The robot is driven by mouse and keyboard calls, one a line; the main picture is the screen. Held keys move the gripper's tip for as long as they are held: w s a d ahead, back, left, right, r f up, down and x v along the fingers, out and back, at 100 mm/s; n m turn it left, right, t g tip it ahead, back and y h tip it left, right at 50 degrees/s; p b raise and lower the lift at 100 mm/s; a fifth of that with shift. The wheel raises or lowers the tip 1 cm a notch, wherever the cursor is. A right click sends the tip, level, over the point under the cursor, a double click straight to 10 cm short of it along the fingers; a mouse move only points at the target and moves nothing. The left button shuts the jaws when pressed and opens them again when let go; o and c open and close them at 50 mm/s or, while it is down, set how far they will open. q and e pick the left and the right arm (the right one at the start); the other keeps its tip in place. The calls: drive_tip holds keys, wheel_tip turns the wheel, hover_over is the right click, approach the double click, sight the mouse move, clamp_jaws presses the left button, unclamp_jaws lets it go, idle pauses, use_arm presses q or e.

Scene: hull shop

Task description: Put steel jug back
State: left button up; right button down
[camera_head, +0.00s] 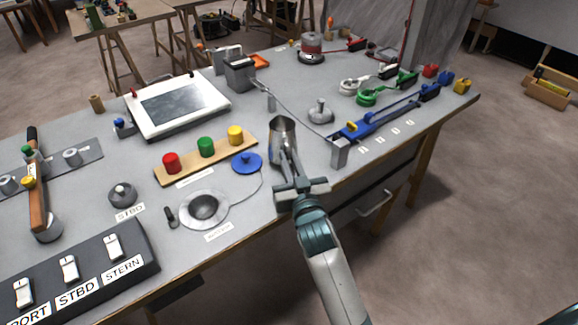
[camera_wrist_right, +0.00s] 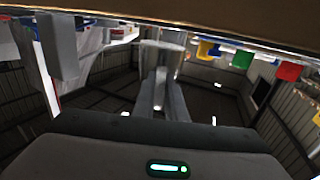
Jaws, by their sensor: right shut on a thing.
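The steel jug (camera_head: 283,131) is a shiny, open-topped metal vessel near the middle of the workbench in the head view. My right gripper (camera_head: 287,166) reaches in from the front edge and is shut on the jug's near side. The jug looks roughly upright; whether its base touches the bench is hard to tell. In the right wrist view, which looks upside down, the jug (camera_wrist_right: 162,60) is at the tips of the gripper fingers (camera_wrist_right: 160,88). My left gripper is not in view.
The workbench (camera_head: 300,170) is crowded. Left of the jug are a blue round lid (camera_head: 247,162), a wooden strip (camera_head: 190,168) with coloured knobs and a round metal dish (camera_head: 203,209). Right are a metal post (camera_head: 339,152), a grey knobbed weight (camera_head: 321,112) and a blue rail (camera_head: 375,122).

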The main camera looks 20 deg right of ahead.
drive_tip(key=shift+f, duration=1.15)
drive_tip(key=c, duration=2.2)
unclamp_jaws()
drive_tip(key=shift+f, duration=0.2)
drive_tip(key=o, duration=0.4)
drive_tip(key=shift+r, duration=0.1)
